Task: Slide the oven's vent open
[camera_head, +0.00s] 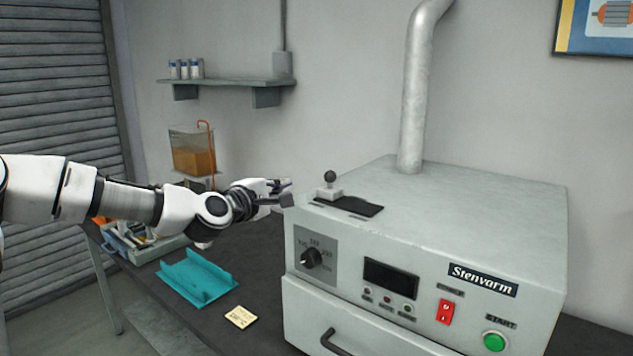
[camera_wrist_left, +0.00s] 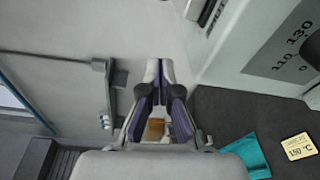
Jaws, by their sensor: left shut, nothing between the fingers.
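The oven (camera_head: 450,220) is a light grey box on the dark table, with a pipe rising from its top. Its vent slide is a small light block with a black ball knob (camera_head: 330,177), at the left of the oven's top beside a dark slot (camera_head: 350,206). My left gripper (camera_head: 288,190) is shut and empty, just left of the knob and apart from it, near the oven's top left edge. In the left wrist view the shut fingers (camera_wrist_left: 158,70) point towards the wall, with part of the vent slide (camera_wrist_left: 205,12) at the top. My right gripper is not in view.
The oven front has a dial (camera_head: 312,258), display, red switch and green start button (camera_head: 495,341). A teal tray (camera_head: 198,277) and a yellow note (camera_head: 240,317) lie on the table left of the oven. A wall shelf (camera_head: 225,82) holds small cans. Above the oven's top, right of the slot, is free room.

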